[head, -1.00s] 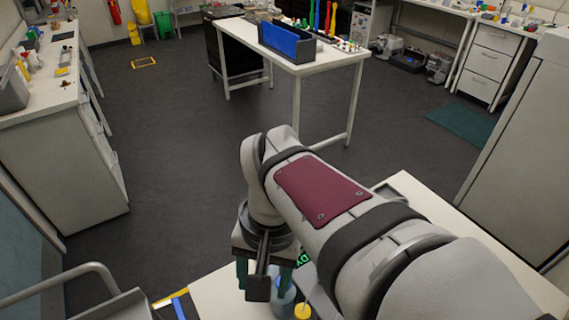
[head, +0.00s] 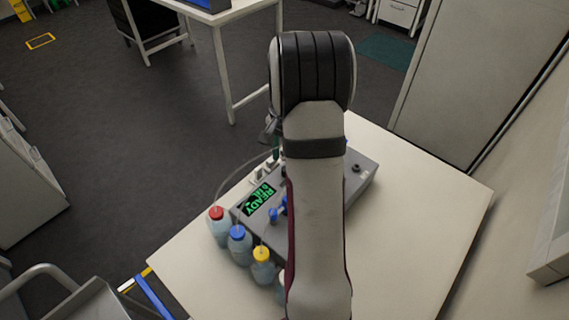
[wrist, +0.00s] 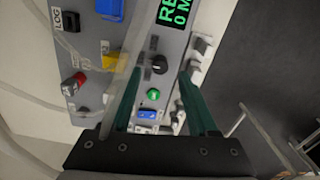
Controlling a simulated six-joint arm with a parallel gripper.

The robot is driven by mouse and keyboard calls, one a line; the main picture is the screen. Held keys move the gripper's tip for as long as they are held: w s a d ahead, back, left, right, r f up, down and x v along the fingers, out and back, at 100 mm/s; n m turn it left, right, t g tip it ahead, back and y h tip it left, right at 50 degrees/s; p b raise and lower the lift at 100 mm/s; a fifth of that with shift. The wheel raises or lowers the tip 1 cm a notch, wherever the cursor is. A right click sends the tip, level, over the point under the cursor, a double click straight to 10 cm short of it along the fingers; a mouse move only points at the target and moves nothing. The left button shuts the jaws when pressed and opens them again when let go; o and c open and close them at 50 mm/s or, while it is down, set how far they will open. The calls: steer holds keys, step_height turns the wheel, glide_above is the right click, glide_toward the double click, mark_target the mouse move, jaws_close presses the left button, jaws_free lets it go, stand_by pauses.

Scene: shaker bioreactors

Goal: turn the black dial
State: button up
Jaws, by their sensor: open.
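The black dial (wrist: 159,64) is a small round knob with a pale pointer mark on a grey control panel, seen in the wrist view. My gripper (wrist: 160,76) is open, its two dark green fingers pointing at the panel, one on each side of the dial in the picture. Whether they touch it I cannot tell. A green lit button (wrist: 153,94) sits just below the dial. In the head view, the grey device (head: 361,186) stands on a white bench, with a green READY display (head: 259,198). My arm hides the dial and most of my gripper there.
Bottles with red (head: 216,212), blue (head: 237,232) and yellow (head: 262,253) caps stand along the device's front, with thin tubes. Red (wrist: 74,84) and yellow (wrist: 112,62) parts sit near the dial. The bench (head: 415,205) is clear to the right.

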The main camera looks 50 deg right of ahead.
steer(key=shift+f, duration=1.95)
steer(key=shift+c, duration=0.2)
jaws_close()
